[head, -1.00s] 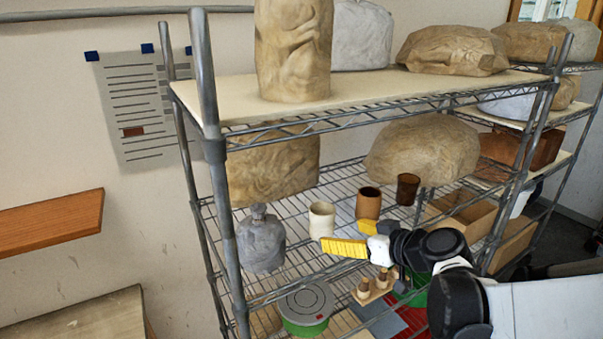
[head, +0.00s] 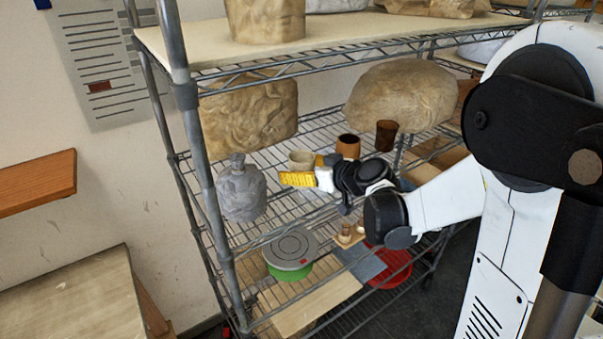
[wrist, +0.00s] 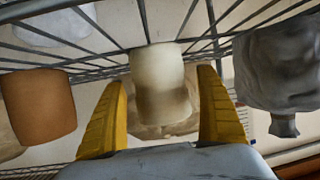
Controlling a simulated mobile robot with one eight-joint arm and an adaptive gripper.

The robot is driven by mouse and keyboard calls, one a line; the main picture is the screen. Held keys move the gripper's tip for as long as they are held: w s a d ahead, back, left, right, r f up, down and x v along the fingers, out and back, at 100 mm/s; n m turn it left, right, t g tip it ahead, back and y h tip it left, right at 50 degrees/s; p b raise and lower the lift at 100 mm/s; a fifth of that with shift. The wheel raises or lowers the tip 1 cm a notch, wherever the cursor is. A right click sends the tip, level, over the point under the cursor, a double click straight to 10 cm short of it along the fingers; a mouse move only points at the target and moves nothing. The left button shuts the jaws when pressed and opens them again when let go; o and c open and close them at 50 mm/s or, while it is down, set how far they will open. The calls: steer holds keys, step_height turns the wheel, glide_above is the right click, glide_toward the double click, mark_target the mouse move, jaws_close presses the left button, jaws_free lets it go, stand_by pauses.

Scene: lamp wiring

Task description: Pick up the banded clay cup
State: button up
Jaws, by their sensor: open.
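Three cups stand in a row on the wire shelf: a cream cup (head: 300,158), an orange-brown cup (head: 348,147) and a dark brown cup (head: 387,135). I cannot make out clear bands on any of them. My gripper (head: 290,179) is open, its yellow fingers just in front of the cream cup and hiding its lower part. In the wrist view, which is upside down, the cream cup (wrist: 160,75) appears between the two fingertips with a gap on each side. The orange-brown cup (wrist: 40,105) is at the left there.
A grey wrapped bundle (head: 241,190) stands left of the cream cup; it shows at the right in the wrist view (wrist: 280,65). Large tan bundles (head: 248,112) sit behind. The upper shelf (head: 210,45) is overhead. A grey-lidded green tin (head: 289,250) is below.

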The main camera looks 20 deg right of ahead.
steer(key=shift+s, duration=0.1)
steer(key=shift+c, duration=0.3)
steer(key=c, duration=1.4)
steer(key=shift+r, duration=0.1)
